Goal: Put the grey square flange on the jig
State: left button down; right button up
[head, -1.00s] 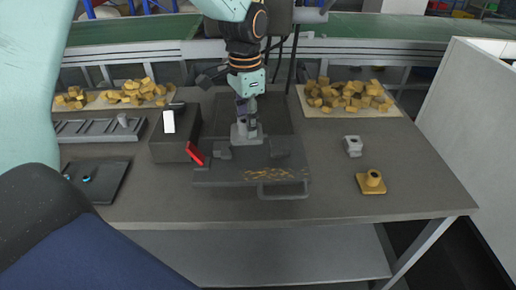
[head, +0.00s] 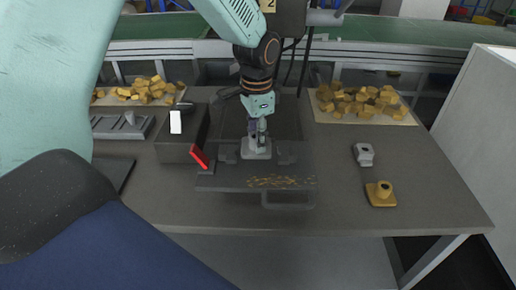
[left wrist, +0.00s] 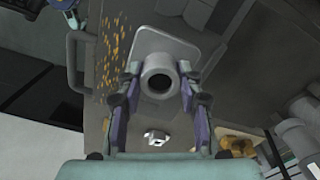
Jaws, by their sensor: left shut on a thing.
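The grey square flange (head: 256,153) has a square base plate and a round hollow boss. My left gripper (head: 257,132) is shut on the boss from above. In the left wrist view the flange (left wrist: 160,82) sits between the two fingertips. The jig (head: 225,182) is a dark plate with a loop handle in front, a red lever (head: 199,156) at left and tan shavings on top. The flange is upright between the jig's two low grey blocks; I cannot tell whether its base touches the jig. My right gripper is out of view.
A light grey part (head: 364,154) and a yellow flange (head: 380,193) stand on the bench at right. A dark box (head: 184,140) stands left of the jig. Yellow-brown blocks lie on mats at back right (head: 365,102) and back left.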

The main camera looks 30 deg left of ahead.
pick_arm(q)
jog(key=f, duration=0.3)
jog(key=shift+w+f, duration=0.2)
jog(key=shift+w, duration=0.15)
jog(key=shift+s+f, duration=0.1)
jog(key=shift+f, duration=0.2)
jog(key=shift+s+r, duration=0.1)
jog(key=c, duration=1.1)
grip_release()
jog(key=shift+f, duration=0.25)
jog(key=shift+o, duration=1.2)
jog(key=shift+r, duration=0.1)
